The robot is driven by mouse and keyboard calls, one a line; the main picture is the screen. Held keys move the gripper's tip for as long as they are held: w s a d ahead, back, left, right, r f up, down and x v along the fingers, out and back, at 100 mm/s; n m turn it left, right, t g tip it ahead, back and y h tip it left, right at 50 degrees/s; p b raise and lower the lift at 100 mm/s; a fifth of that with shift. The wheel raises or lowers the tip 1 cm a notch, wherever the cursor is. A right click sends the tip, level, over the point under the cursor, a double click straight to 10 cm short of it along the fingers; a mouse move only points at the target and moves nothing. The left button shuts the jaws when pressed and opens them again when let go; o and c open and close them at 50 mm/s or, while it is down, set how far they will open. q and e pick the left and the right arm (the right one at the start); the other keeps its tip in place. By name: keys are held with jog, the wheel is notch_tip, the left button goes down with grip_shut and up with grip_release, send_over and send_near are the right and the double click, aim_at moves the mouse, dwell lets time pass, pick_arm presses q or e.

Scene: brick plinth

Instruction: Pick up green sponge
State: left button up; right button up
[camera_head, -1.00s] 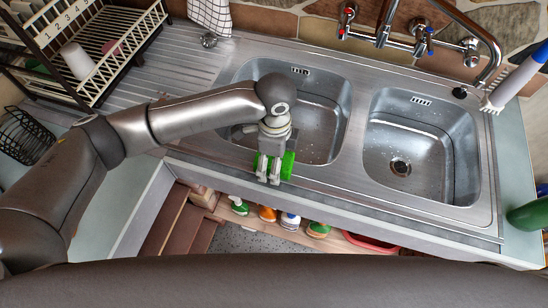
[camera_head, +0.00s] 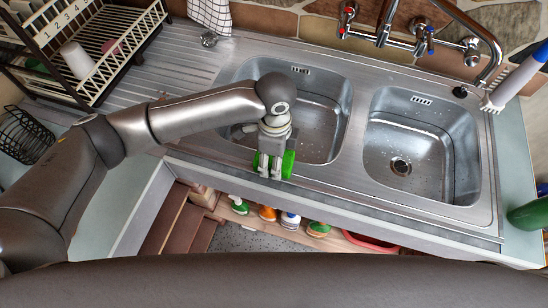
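The green sponge (camera_head: 288,163) is at the front edge of the left sink basin, on the steel rim. My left gripper (camera_head: 270,174) points down at it from above, and its fingers overlap the sponge. Green shows on both sides of the fingers. The middle of the sponge is hidden behind the gripper. I cannot tell whether the fingers are closed on the sponge or only around it, or whether it still touches the rim. My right gripper is not in view.
The left basin (camera_head: 318,130) and right basin (camera_head: 432,150) are empty. A tap (camera_head: 440,20) stands behind them. A dish rack (camera_head: 90,50) is at the back left. A brush (camera_head: 515,80) and a green bottle (camera_head: 530,214) are at the right. Several bottles stand on a shelf below.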

pick_arm(q)
jog(key=shift+r, duration=0.35)
notch_tip(320, 180, up, 2)
jog(key=shift+s+r+b, duration=0.15)
jog(key=shift+r+b, duration=0.05)
jog(key=shift+b, duration=0.4)
jog(key=s+a+r+b, duration=0.1)
jog(key=s+a+r, duration=0.1)
jog(key=s+r, duration=0.7)
jog(key=s, duration=0.4)
jog(key=shift+s+r, duration=0.3)
jog(key=shift+o, duration=0.9)
jog(key=shift+c, duration=1.2)
jog(key=shift+d, duration=0.1)
